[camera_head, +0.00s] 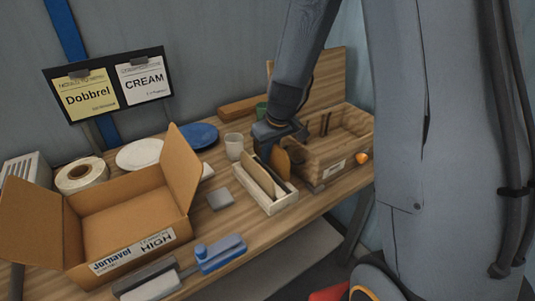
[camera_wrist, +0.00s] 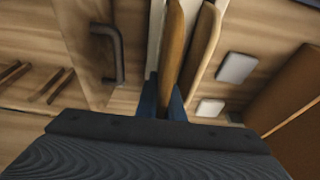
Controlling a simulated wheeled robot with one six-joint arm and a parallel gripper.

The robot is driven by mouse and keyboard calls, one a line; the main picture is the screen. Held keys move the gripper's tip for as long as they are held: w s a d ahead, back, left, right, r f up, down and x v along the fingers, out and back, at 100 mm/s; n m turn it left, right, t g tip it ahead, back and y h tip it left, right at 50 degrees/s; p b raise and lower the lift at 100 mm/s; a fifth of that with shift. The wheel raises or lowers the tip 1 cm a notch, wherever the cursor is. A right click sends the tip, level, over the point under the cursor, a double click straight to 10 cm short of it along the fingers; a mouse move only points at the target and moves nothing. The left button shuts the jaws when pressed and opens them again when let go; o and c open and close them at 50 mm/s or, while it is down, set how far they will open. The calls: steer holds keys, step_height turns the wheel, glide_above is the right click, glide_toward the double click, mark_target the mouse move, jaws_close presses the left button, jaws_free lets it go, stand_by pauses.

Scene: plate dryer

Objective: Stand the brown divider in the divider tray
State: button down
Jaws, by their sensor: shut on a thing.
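My gripper (camera_wrist: 165,105) is shut on the brown divider (camera_wrist: 173,60), which stands on edge between the fingers. In the head view the brown divider (camera_head: 282,164) shows as a rounded panel below my wrist, at the right side of the pale divider tray (camera_head: 279,204). The fingers are mostly hidden there by my wrist. A lighter wooden divider (camera_head: 262,178) leans in the tray, left of the held one; it also shows in the wrist view (camera_wrist: 207,42). I cannot tell whether the brown divider's lower edge touches the tray floor.
A wooden crate (camera_head: 320,167) with a handle stands close on the tray's right. An open cardboard box (camera_head: 128,235), a grey square block (camera_head: 219,199) and a blue tool (camera_head: 218,253) are on the left. A cup (camera_head: 234,147) and blue plate (camera_head: 197,137) stand behind.

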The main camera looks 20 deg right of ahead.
mark_target(268, 165)
steer(key=shift+f+b, duration=1.45)
steer(key=shift+f, duration=0.45)
steer(key=shift+s+f+b, duration=0.25)
steer(key=shift+f+b, duration=0.15)
steer(key=shift+f, duration=0.05)
steer(key=shift+s+f+b, duration=0.35)
steer(key=shift+s+b, duration=0.15)
steer(key=shift+b, duration=0.1)
steer(key=shift+s, duration=0.1)
steer(key=c, duration=1.9)
jaws_free()
steer(key=shift+f, duration=0.1)
steer(key=shift+w+r, duration=0.25)
steer(key=shift+r, duration=0.25)
steer(key=shift+o, duration=0.4)
steer(key=r, duration=0.2)
steer(key=w+r, duration=0.1)
steer(key=shift+w+d+r+b, duration=0.1)
steer(key=shift+d+r+b, duration=0.05)
steer(key=shift+d+b, duration=0.15)
steer(key=s+r, duration=0.2)
steer(key=r, duration=0.1)
steer(key=shift+s+r, duration=0.15)
steer(key=shift+r, duration=0.1)
steer(key=shift+v, duration=0.9)
